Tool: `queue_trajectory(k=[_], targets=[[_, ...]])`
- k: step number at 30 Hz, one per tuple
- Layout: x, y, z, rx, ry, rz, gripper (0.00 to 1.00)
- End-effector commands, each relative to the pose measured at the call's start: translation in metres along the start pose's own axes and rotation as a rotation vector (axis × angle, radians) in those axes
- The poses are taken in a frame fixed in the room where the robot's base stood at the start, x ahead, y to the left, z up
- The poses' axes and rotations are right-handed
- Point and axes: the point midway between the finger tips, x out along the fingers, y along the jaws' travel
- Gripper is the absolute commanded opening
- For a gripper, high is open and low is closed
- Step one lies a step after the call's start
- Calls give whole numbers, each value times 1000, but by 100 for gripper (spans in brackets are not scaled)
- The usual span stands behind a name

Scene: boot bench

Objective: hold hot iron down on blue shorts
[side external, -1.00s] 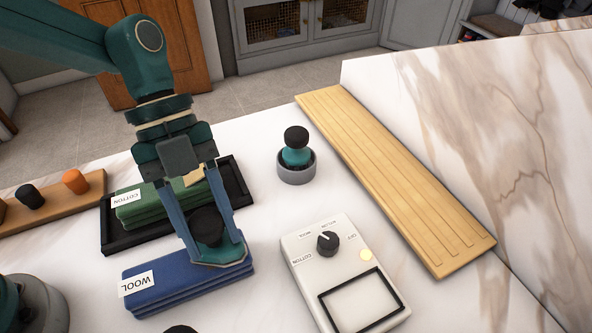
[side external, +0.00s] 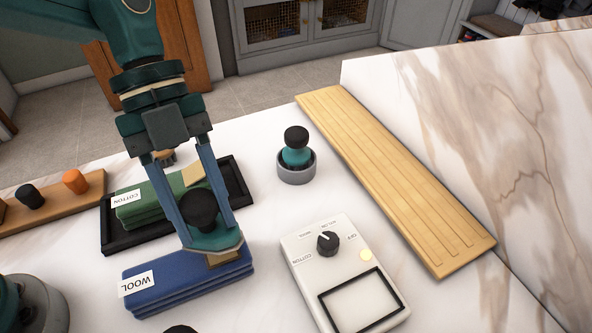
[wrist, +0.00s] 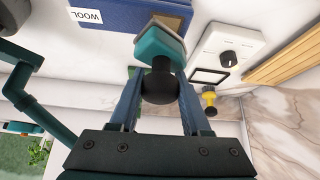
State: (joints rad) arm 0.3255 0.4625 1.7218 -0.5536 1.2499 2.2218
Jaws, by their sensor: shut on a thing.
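My gripper (side external: 203,228) is shut on the black knob of the teal iron (side external: 220,240). The iron is held a little above the blue shorts (side external: 170,285), which are a folded stack with a white WOOL label. A brown patch (side external: 228,260) lies on top of the shorts, partly hidden below the iron. In the wrist view the iron (wrist: 158,50) hangs in front of the blue shorts (wrist: 120,12), with the brown patch (wrist: 172,20) just beyond it.
A green folded stack (side external: 150,205) labelled COTTON, with a tan patch, sits in a black tray (side external: 243,190). A white dial box (side external: 300,265) stands right of the shorts. A black-knobbed teal tool stands in a grey cup (side external: 297,173). A wooden board (side external: 395,180) lies at right.

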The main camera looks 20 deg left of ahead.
Motion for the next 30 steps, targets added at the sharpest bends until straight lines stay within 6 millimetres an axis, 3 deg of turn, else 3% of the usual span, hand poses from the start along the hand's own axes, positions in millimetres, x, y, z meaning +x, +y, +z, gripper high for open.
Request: queue_trajectory(k=[15, 30], targets=[[-33, 0, -21, 1, 0, -3, 0], [-37, 0, -24, -18, 1, -13, 0]])
